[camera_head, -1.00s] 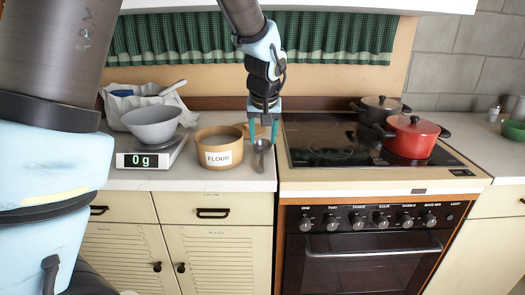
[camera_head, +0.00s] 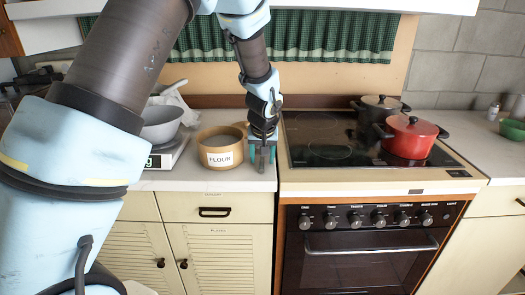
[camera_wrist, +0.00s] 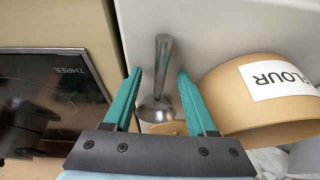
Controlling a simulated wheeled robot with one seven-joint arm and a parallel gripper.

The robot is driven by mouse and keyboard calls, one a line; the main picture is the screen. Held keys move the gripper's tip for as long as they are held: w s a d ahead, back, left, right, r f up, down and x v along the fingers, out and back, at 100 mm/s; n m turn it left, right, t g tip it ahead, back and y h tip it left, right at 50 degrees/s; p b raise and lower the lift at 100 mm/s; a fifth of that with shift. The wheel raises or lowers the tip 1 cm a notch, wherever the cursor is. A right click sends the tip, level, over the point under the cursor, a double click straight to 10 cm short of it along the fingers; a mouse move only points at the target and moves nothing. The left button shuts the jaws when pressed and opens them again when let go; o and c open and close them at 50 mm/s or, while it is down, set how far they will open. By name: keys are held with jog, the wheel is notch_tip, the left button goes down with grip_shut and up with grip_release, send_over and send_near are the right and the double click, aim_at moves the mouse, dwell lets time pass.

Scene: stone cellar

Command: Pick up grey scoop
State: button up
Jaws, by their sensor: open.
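The grey metal scoop (camera_wrist: 164,58) lies on the pale counter in the wrist view, its handle pointing up the picture and its rounded bowl nearer my gripper. My gripper (camera_wrist: 160,76) is open, with one teal finger on each side of the scoop. I cannot tell from the wrist view whether the fingers touch it. In the head view my gripper (camera_head: 262,168) is low over the counter, just right of the flour container, and mostly hides the scoop.
The tan flour container (camera_head: 220,147) stands close on the left. A scale (camera_head: 172,152) with a grey bowl (camera_head: 160,124) is farther left. The black hob (camera_head: 330,150) is right, with a red pot (camera_head: 410,138) and a dark pot (camera_head: 381,103).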

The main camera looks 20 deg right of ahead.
aim_at(262, 159)
jog(key=shift+c, duration=0.3)
grip_shut()
dwell(0.4)
notch_tip(262, 159, up, 10)
jog(key=b, duration=0.2)
